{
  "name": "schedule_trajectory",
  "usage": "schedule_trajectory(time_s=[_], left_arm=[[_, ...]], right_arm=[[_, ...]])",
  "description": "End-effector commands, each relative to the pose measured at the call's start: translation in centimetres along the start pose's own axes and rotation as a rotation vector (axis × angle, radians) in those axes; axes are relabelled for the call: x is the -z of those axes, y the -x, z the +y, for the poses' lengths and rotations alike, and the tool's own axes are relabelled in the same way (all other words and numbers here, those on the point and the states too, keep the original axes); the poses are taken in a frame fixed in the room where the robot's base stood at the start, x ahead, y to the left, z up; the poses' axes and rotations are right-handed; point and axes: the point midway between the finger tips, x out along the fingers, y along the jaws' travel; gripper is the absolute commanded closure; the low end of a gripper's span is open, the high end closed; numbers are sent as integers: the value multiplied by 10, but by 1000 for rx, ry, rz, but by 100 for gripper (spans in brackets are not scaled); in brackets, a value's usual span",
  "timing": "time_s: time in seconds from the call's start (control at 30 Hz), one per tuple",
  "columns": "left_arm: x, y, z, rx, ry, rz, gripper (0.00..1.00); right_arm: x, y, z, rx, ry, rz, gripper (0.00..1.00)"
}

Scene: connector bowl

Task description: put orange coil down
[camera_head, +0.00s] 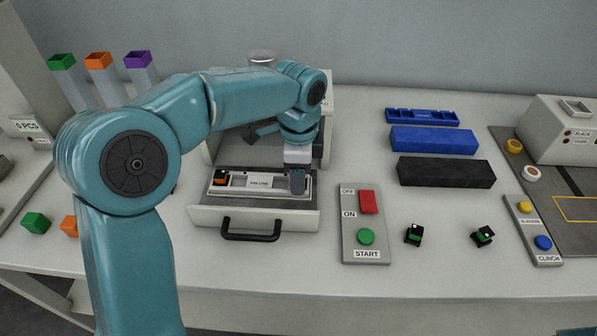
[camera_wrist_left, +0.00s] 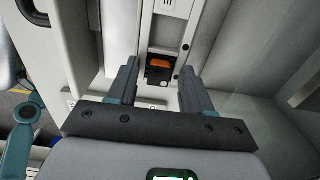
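My left gripper (camera_head: 297,188) points down over the right end of a pale fixture (camera_head: 262,182) in the open drawer (camera_head: 207,218). In the left wrist view its two fingers (camera_wrist_left: 160,82) stand apart. An orange-topped coil (camera_wrist_left: 160,64) sits in a dark recess between and beyond the fingertips, with a gap on either side. The head view hides that spot behind the gripper. Another orange and black piece (camera_head: 220,177) sits at the fixture's left end. My right gripper is not in view.
The drawer has a black handle (camera_head: 250,232). A button panel (camera_head: 363,240) stands to its right, with two small green and black parts (camera_head: 414,235) (camera_head: 484,237) beyond. Blue (camera_head: 434,140) and black (camera_head: 446,172) blocks lie behind. Green (camera_head: 36,223) and orange (camera_head: 69,226) cubes lie left.

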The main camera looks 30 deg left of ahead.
Motion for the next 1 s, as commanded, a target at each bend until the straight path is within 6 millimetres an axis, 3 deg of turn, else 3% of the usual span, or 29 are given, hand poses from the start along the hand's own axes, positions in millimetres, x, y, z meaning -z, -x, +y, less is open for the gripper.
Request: schedule_trajectory(time_s=[0.13, 0.27, 0.5, 0.7, 1.0], left_arm=[[0, 2, 0, 1, 0, 1, 50], [0, 17, 0, 2, 0, 1, 50], [1, 74, -1, 5, 1, 3, 50], [0, 110, -1, 2, 0, 1, 50], [0, 124, 0, 0, -1, 0, 50]], right_arm=[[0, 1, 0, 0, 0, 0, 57], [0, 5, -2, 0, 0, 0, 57], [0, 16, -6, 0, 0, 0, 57], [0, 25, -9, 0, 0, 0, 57], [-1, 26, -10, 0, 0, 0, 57]])
